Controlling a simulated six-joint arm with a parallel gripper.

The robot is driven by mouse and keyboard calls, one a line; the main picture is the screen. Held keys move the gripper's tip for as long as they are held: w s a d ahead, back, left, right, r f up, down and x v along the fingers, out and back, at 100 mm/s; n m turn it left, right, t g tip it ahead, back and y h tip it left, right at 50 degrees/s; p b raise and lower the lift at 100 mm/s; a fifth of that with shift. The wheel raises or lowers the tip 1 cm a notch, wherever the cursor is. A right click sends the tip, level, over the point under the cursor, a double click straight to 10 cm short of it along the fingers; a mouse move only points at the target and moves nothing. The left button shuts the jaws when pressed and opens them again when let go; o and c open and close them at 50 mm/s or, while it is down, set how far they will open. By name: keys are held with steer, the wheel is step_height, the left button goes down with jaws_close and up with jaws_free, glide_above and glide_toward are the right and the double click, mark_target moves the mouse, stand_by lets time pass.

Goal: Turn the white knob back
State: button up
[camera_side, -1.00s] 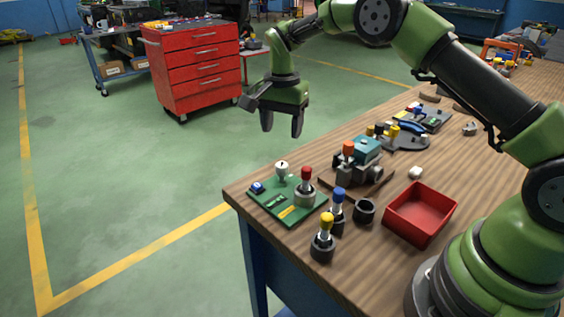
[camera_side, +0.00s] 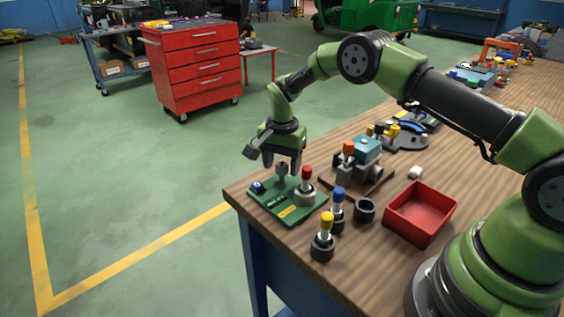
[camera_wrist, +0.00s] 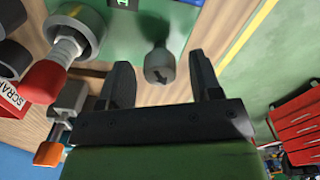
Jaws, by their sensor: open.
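The knob (camera_side: 282,170) stands on the green board (camera_side: 262,204) at the near left corner of the table. It looks grey in shadow now, and my gripper partly hides its top in the side view. My gripper (camera_side: 287,164) is open and points down just above the knob.
A red-capped peg (camera_side: 306,178) in a grey holder stands right beside the knob. Blue-capped (camera_side: 338,201) and yellow-capped pegs (camera_side: 324,232) stand nearer the front edge. A teal-topped fixture (camera_side: 366,150) lies behind, a red bin (camera_side: 421,212) to the right.

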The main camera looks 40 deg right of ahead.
mark_target(282, 164)
steer(key=c, duration=0.9)
steer(key=shift+c, duration=0.2)
steer(key=shift+n, duration=0.3)
steer(key=n, duration=0.9)
steer(key=shift+n, duration=0.4)
steer(key=o, duration=0.9)
steer(key=shift+o, duration=0.2)
step_height(282, 164, up, 10)
